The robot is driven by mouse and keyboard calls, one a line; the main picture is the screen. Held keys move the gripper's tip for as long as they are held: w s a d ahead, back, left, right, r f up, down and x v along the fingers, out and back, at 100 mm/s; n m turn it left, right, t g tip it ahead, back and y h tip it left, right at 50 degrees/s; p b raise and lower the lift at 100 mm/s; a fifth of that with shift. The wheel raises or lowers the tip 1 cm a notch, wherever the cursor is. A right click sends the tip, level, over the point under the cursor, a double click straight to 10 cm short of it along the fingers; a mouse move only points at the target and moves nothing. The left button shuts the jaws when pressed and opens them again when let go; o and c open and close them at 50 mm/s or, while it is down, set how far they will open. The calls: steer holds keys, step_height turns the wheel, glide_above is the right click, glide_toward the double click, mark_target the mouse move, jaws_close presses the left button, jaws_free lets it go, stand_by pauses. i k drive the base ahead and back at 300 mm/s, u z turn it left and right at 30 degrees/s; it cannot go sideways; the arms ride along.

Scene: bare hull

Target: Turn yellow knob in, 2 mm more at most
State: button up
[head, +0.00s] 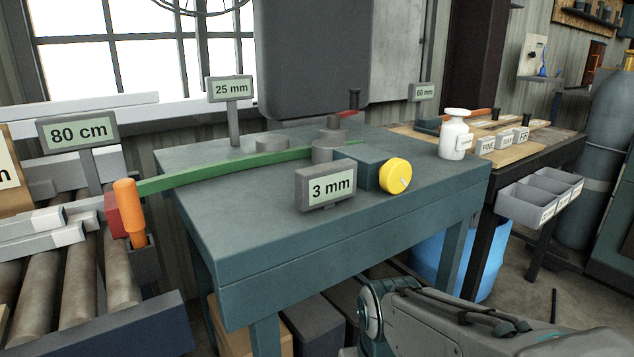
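The yellow knob (393,176) sits on the front end of a dark teal block (357,164) on the workbench. Its round face is turned to the front right and carries a short pale mark, on the right half of the face. A grey sign (326,187) reading "3 mm" stands just left of the knob. A green strip (225,172) runs across the bench from the left to grey rollers (324,150) behind the block. My gripper is not in view; only part of my arm shows at the bottom right, below and apart from the knob.
The teal bench top (240,220) is clear at the front. Other signs read "80 cm" (78,131), "25 mm" (229,89) and "60 mm" (424,92). An orange handle (128,208) stands at the strip's left end. A white bottle (455,136) stands right of the knob.

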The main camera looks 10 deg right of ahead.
mark_target(395, 176)
steer(key=u, duration=0.95)
steer(key=k, duration=0.95)
steer(key=z, duration=1.7)
steer(key=i, duration=0.55)
steer(key=z, duration=0.05)
